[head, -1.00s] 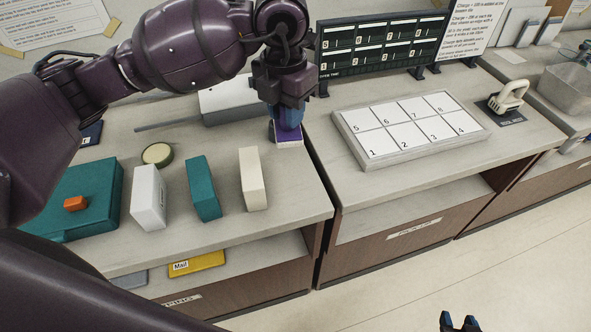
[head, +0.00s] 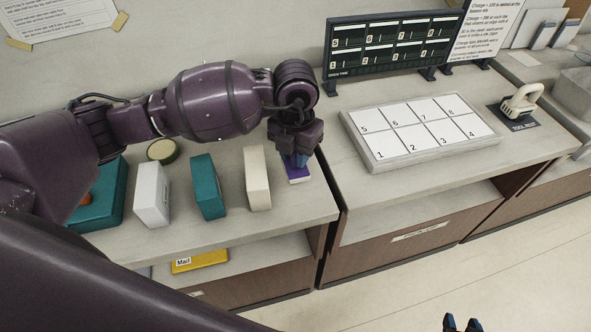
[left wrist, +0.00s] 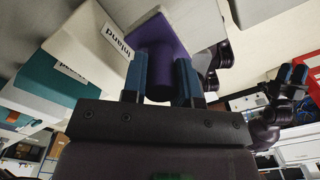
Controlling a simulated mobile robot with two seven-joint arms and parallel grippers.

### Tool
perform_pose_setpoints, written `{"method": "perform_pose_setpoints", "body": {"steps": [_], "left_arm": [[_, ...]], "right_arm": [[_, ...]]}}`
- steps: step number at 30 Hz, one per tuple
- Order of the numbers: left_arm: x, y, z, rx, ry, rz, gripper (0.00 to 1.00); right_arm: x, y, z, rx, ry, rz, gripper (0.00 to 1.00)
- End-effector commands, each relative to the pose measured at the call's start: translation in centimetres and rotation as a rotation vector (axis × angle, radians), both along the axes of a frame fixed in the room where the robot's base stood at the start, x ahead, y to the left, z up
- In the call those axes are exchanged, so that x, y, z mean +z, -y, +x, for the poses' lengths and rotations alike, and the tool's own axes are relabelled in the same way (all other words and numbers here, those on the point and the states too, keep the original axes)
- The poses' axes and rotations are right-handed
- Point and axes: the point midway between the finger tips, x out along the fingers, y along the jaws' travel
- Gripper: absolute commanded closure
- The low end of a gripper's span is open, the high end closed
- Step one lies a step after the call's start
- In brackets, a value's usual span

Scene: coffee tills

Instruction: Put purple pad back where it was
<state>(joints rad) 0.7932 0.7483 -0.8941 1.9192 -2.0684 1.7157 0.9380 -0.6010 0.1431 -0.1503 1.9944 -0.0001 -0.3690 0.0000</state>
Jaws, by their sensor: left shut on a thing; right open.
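The purple pad (head: 298,174) is held by my left gripper (head: 297,158), just right of the cream block (head: 258,178) on the left counter. Most of the pad is hidden under the gripper in the head view. In the left wrist view the purple pad (left wrist: 168,36) has a round purple stem between the two blue fingers of the left gripper (left wrist: 160,78). The cream block, labelled "Inland" (left wrist: 105,40), is beside it. I cannot tell whether the pad touches the counter. My right gripper (head: 462,324) is open and empty at the bottom edge.
A teal block (head: 207,187) and a white block (head: 152,194) stand left of the cream block in a row. A round green-rimmed tin (head: 162,151) is behind them. A numbered board (head: 374,160) lies on the counter to the right. The counter's front edge is close.

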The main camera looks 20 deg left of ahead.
Motion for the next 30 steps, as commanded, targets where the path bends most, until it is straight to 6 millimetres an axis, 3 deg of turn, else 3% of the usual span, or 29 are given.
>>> {"method": "perform_pose_setpoints", "body": {"steps": [10,18,29,30], "left_arm": [[-2.5,0.0,0.0,0.001,-0.001,0.000,0.92],[-5.9,0.1,0.0,0.000,0.000,-0.001,0.92],[-6.2,0.0,0.0,-0.001,0.001,0.000,0.92],[-6.2,0.0,0.0,0.000,0.001,0.000,0.71]], "right_arm": [[0.0,-0.1,0.4,0.003,0.007,0.000,0.57],[-0.8,0.0,-0.2,-0.001,-0.010,0.000,0.57],[-1.2,0.1,-0.8,-0.003,-0.022,-0.001,0.57],[-1.2,0.1,-0.8,-0.003,-0.021,-0.001,0.57]]}}
